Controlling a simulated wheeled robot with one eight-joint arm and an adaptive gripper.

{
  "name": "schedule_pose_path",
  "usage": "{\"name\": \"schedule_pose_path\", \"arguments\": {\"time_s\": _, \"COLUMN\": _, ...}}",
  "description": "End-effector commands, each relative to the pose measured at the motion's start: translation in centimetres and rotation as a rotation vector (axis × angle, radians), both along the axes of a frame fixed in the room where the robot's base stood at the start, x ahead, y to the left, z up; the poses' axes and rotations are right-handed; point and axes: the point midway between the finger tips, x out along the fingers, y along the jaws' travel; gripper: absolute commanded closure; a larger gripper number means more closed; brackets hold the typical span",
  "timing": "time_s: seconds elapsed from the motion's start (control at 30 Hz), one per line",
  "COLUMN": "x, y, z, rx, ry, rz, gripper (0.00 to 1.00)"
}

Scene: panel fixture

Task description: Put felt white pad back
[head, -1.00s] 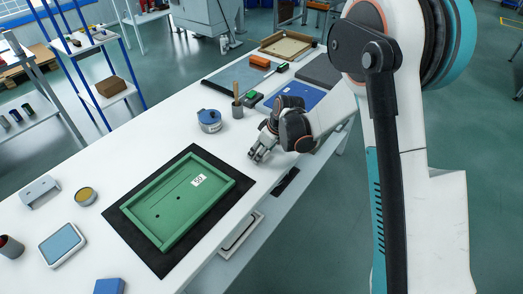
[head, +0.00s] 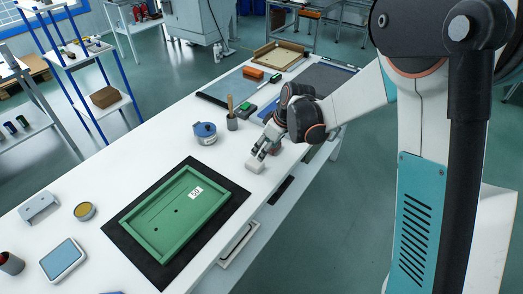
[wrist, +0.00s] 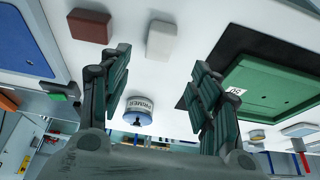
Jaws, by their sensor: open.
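A small off-white block, which looks like the white felt pad (head: 255,166), lies on the white bench beyond the green tray's right corner. It also shows in the wrist view (wrist: 161,41), ahead of and between the fingers. My gripper (head: 263,150) is open just behind the pad in the head view, its fingertips close to it. In the wrist view the spread fingers (wrist: 158,75) hold nothing. Whether a fingertip touches the pad I cannot tell.
The green tray (head: 135,225) with a white label lies on a black mat (head: 118,236). A blue-lidded primer tin (head: 204,133) and a brush pot (head: 232,122) stand left of my gripper. A reddish-brown block (wrist: 90,25) lies beside the pad. Bare bench lies between tin and mat.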

Motion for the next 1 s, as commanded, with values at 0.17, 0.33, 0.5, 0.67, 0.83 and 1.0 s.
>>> {"name": "schedule_pose_path", "arguments": {"time_s": 0.17, "x": -0.3, "y": -0.3, "z": 1.0, "rx": 0.000, "ry": 0.000, "rz": 0.000, "gripper": 0.43}}
{"name": "schedule_pose_path", "arguments": {"time_s": 0.33, "x": -0.4, "y": -0.5, "z": 1.4, "rx": 0.000, "ry": -0.002, "rz": -0.007, "gripper": 0.43}}
{"name": "schedule_pose_path", "arguments": {"time_s": 0.5, "x": -2.0, "y": -1.9, "z": 4.5, "rx": -0.002, "ry": -0.010, "rz": -0.080, "gripper": 0.43}}
{"name": "schedule_pose_path", "arguments": {"time_s": 0.67, "x": -5.0, "y": -4.2, "z": 9.0, "rx": -0.003, "ry": -0.030, "rz": -0.201, "gripper": 0.43}}
{"name": "schedule_pose_path", "arguments": {"time_s": 0.83, "x": -8.7, "y": -6.7, "z": 12.8, "rx": 0.002, "ry": -0.054, "rz": -0.331, "gripper": 0.43}}
{"name": "schedule_pose_path", "arguments": {"time_s": 1.0, "x": -12.8, "y": -8.9, "z": 15.7, "rx": 0.013, "ry": -0.082, "rz": -0.457, "gripper": 0.43}}
